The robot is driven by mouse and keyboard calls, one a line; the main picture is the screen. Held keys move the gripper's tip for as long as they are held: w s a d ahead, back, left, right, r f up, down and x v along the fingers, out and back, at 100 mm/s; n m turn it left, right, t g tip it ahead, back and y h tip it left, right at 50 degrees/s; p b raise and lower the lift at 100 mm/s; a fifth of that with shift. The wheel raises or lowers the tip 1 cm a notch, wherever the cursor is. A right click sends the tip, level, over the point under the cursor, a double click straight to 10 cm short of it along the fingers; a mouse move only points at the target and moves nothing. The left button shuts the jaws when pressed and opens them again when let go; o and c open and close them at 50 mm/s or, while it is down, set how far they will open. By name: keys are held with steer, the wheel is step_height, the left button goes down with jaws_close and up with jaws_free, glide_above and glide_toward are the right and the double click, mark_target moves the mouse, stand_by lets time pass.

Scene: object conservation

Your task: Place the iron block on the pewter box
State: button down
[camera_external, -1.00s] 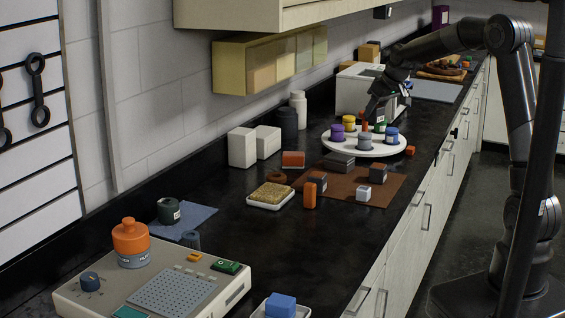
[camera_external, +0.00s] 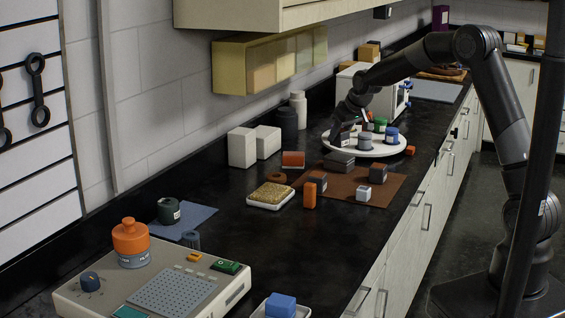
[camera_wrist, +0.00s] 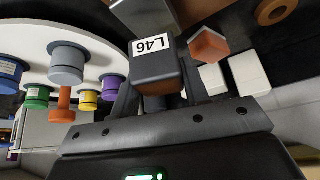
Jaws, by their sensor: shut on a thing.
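A dark iron-coloured block (camera_wrist: 155,62) with a white label reading L46 is between the fingers of my gripper (camera_wrist: 158,82), which is shut on it. In the external view my gripper (camera_external: 345,132) hangs over the left edge of the round white tray, and the block is hard to make out there. A low grey box (camera_external: 338,161), which looks like the pewter box, lies on the counter in front of the tray, apart from my gripper. A grey box (camera_wrist: 143,14) shows beyond the held block in the wrist view, partly hidden by it.
The white tray (camera_external: 375,153) carries several coloured containers. White boxes (camera_external: 242,147) stand by the wall.

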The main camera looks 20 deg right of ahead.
mark_target(340, 142)
steer(key=shift+f, duration=1.6)
steer(key=shift+f, duration=0.1)
steer(key=c, duration=0.8)
jaws_free()
steer(key=shift+f, duration=0.1)
steer(key=shift+s+r, duration=0.1)
steer(key=shift+r, duration=0.3)
steer(key=v, duration=1.1)
steer(key=shift+s+d+r, duration=0.15)
steer(key=shift+s+r, duration=0.05)
steer(key=shift+r, duration=0.05)
